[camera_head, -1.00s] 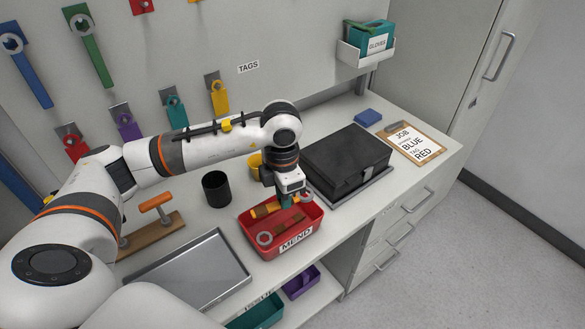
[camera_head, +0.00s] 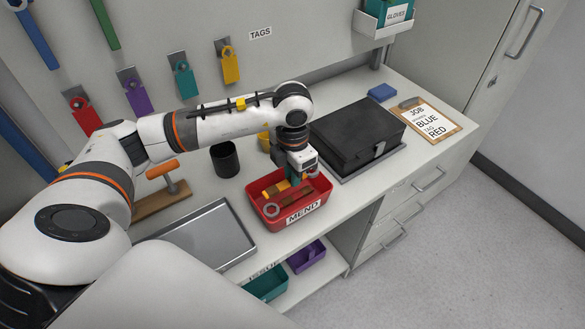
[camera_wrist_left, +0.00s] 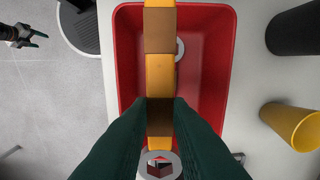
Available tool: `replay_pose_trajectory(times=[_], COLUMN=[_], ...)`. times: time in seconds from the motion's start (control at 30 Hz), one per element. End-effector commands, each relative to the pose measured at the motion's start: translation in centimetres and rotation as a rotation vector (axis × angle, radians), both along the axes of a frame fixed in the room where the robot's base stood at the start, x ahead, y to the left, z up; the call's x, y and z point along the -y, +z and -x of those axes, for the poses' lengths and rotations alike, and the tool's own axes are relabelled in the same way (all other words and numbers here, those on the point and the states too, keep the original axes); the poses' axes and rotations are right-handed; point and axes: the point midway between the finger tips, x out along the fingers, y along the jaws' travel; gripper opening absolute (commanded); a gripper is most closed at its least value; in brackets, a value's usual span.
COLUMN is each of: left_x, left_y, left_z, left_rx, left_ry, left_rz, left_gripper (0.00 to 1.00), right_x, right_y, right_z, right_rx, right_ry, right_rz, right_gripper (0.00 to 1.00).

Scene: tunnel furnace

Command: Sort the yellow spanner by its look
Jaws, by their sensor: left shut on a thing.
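The yellow spanner (camera_wrist_left: 160,75) has brown bands or patches on its handle and a grey ring end. My left gripper (camera_wrist_left: 160,103) is shut on its handle, with dark green fingers on both sides. In the head view the left gripper (camera_head: 297,180) is at the red tray (camera_head: 305,218) labelled MEND, and the spanner (camera_head: 273,190) is partly hidden by it. I cannot tell whether the spanner touches the tray floor. A second grey ring (camera_wrist_left: 180,49) shows beneath it inside the tray. My right gripper (camera_wrist_left: 37,38) hangs open and empty over the floor.
A black lidded case (camera_head: 357,135) stands right of the tray; a clipboard (camera_head: 427,120) reads JOB, BLUE, TAG, RED. A black cup (camera_head: 225,160), yellow cup (camera_head: 263,142) and metal tray (camera_head: 200,240) are nearby. Teal (camera_head: 268,285) and purple (camera_head: 307,256) bins sit below.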

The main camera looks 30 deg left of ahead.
Motion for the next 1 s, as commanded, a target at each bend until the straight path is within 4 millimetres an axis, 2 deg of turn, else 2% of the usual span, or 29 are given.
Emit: replay_pose_trajectory(times=[0.3, 1.0], left_x=[0.0, 0.0], left_y=[-2.9, -8.2], left_z=[0.0, 0.0], left_rx=[0.001, 0.002], left_ry=[-0.001, -0.001], left_rz=[-0.001, 0.000], left_gripper=[0.00, 0.00], right_x=[0.0, -0.5], right_y=[-2.2, -7.1], right_z=[-0.1, -0.1], right_rx=[0.001, 0.003], right_ry=[0.000, 0.001], right_rz=[0.000, -0.006], right_gripper=[0.65, 0.65])
